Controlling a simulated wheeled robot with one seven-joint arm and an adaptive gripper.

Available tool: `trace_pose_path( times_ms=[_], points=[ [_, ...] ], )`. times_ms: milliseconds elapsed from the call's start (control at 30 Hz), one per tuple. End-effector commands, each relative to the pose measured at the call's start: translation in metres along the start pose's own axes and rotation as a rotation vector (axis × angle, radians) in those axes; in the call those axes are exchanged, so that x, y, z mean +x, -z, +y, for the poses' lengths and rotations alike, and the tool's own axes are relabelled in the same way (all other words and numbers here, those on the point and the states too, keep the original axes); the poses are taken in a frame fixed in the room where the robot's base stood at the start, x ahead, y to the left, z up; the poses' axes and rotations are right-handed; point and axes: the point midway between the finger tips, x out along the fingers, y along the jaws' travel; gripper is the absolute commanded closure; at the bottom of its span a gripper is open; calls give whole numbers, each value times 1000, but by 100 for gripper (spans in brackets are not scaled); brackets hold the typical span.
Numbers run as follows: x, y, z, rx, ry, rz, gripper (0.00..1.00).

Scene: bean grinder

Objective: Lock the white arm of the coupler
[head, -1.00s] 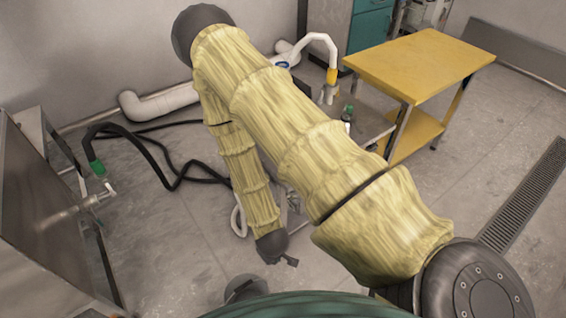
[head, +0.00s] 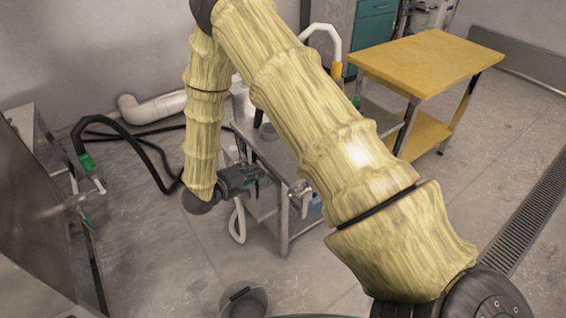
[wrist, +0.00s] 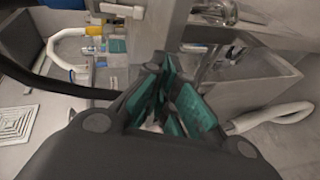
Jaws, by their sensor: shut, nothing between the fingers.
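A coupler with a green body (head: 87,161) sits at the end of a black hose on the left in the head view. A small white arm (head: 99,184) sticks out below the green part, next to a metal pipe (head: 75,203). Whether the arm is locked is too small to tell. My gripper (head: 250,174) is far to the right of this coupler, beside a metal table. In the wrist view my gripper (wrist: 163,72) shows teal finger pads close together with nothing held. I cannot make out the coupler for certain in the wrist view.
The grey metal table (head: 283,180) stands right beside my gripper, with a white hose (head: 237,222) hanging near it. A yellow table (head: 425,62) is at the right. A bucket (head: 244,299) stands on the floor in front. Floor between the coupler and my gripper is mostly clear.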

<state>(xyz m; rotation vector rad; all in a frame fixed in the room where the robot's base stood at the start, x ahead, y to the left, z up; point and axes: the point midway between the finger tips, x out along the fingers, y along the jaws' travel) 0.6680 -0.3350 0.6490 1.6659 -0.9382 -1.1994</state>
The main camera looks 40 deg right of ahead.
Motion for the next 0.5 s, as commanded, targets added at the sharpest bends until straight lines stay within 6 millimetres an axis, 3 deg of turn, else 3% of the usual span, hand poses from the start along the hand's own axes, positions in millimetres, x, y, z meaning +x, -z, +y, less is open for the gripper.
trace_pose_path(
  times_ms=[200,500],
  points=[
    [-12,12,22,-66,-95,-199,100],
    [-13,12,34,-101,-111,-277,100]
  ],
)
